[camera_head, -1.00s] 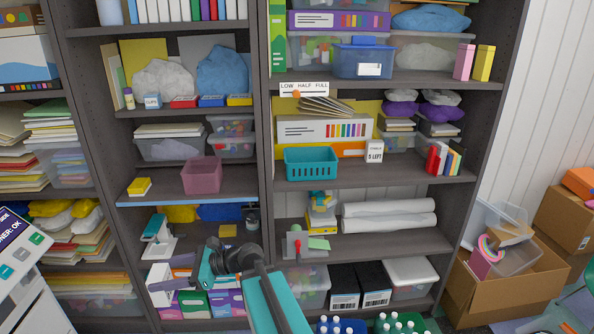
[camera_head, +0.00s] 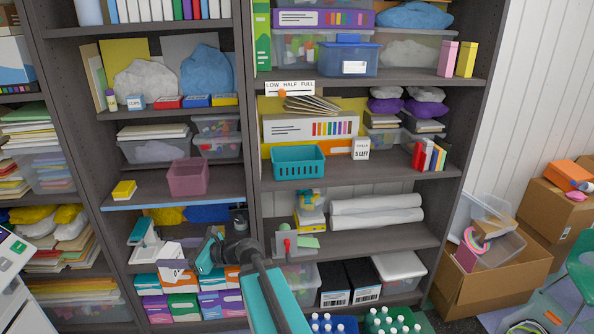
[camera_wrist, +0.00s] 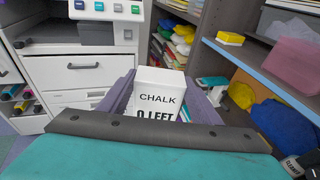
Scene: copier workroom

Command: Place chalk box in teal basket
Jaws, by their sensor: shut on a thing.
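The chalk box (camera_wrist: 158,97) is white, with a label reading "CHALK" and "0 LEFT". In the wrist view it stands between the two purple fingers of my gripper (camera_wrist: 161,108), which is shut on it. In the head view the box (camera_head: 172,269) shows small and tilted at the lower left, held by my gripper (camera_head: 180,265) in front of the low shelves. The teal basket (camera_head: 298,171) sits on the middle shelf of the right bay, above and to the right of my gripper. Its inside is mostly hidden.
A white box marked "5 LEFT" (camera_head: 361,149) stands just right of the basket. A mauve bin (camera_head: 188,178) and a yellow block (camera_head: 124,190) are on the left bay's shelf. A dark upright (camera_head: 247,110) divides the bays. A copier (camera_wrist: 80,70) shows in the wrist view.

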